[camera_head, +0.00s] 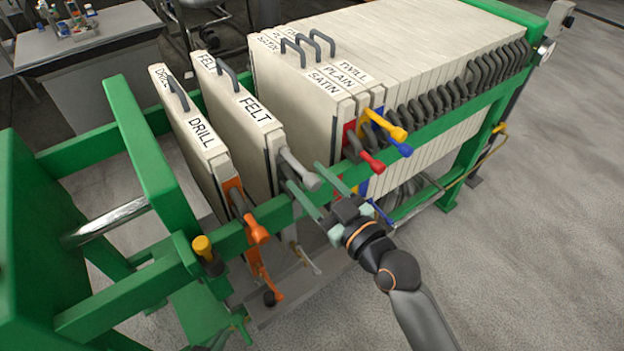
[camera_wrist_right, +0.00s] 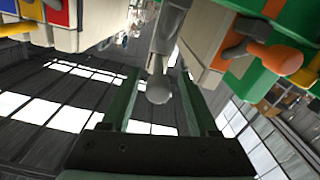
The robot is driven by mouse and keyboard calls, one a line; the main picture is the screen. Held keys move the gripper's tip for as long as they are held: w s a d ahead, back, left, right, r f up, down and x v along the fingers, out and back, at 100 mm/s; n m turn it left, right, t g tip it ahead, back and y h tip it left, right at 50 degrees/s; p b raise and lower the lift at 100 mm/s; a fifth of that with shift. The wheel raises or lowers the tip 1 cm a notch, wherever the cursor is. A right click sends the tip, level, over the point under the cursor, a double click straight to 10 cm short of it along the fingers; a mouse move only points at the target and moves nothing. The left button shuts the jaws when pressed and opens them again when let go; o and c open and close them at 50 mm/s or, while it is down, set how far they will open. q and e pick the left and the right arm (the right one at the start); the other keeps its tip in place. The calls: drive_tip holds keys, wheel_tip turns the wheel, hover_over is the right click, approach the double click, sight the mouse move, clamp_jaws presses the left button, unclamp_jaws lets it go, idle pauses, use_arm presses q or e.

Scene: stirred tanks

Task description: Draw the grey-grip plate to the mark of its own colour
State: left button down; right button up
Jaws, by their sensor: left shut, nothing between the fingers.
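The grey-grip plate is the white slab labelled FELT (camera_head: 238,100), standing upright in the green frame. Its grey grip (camera_head: 308,180) juts out over the near rail. My right gripper (camera_head: 301,174) is open, with one pale green finger on each side of this grip. In the right wrist view the grip's round knob (camera_wrist_right: 158,90) sits between the two fingers, with a gap visible on both sides. A smaller grey peg (camera_head: 306,259) hangs lower down, below the rail. I cannot make out a grey mark for certain. My left gripper is not in view.
The orange-grip DRILL plate (camera_head: 185,125) stands apart to the left. The SATIN plate (camera_head: 300,90) leads the packed stack at right, with red (camera_head: 370,163), blue and yellow grips close by. The green near rail (camera_head: 445,125) runs along the front. Open gaps flank the FELT plate.

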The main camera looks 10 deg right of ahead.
drive_tip(key=shift+d, duration=0.1)
drive_tip(key=b+v, duration=0.1)
drive_tip(key=v, duration=1.1)
drive_tip(key=shift+s+b, duration=0.2)
drive_tip(key=shift+b, duration=0.1)
drive_tip(key=shift+d, duration=0.1)
